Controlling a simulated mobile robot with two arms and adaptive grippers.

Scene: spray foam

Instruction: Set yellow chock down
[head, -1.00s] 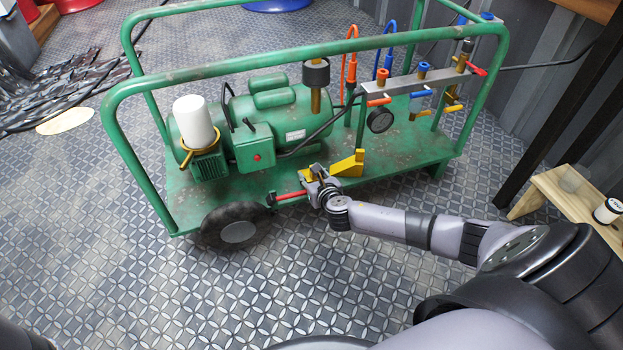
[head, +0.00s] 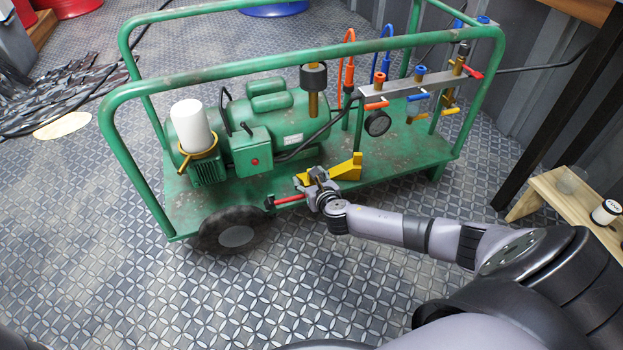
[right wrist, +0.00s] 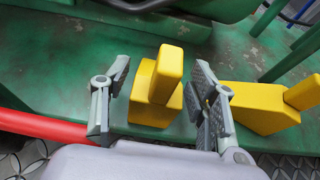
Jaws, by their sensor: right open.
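One yellow chock (right wrist: 155,95) stands on the green cart's deck (right wrist: 60,70), near the front edge; it also shows in the head view (head: 303,179). My right gripper (right wrist: 160,78) is open, with one finger on each side of this chock. In the right wrist view, gaps show between the chock and both fingers. A second yellow chock (right wrist: 250,107) lies on the deck just right of the right finger; it also shows in the head view (head: 346,168). My left gripper is not in view.
A red bar (right wrist: 45,125) runs along the deck edge left of my gripper. The cart carries a green motor (head: 270,130) and a valve manifold (head: 415,82), within a tube frame (head: 290,62). A wooden stool (head: 565,205) stands at the right. Floor in front is clear.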

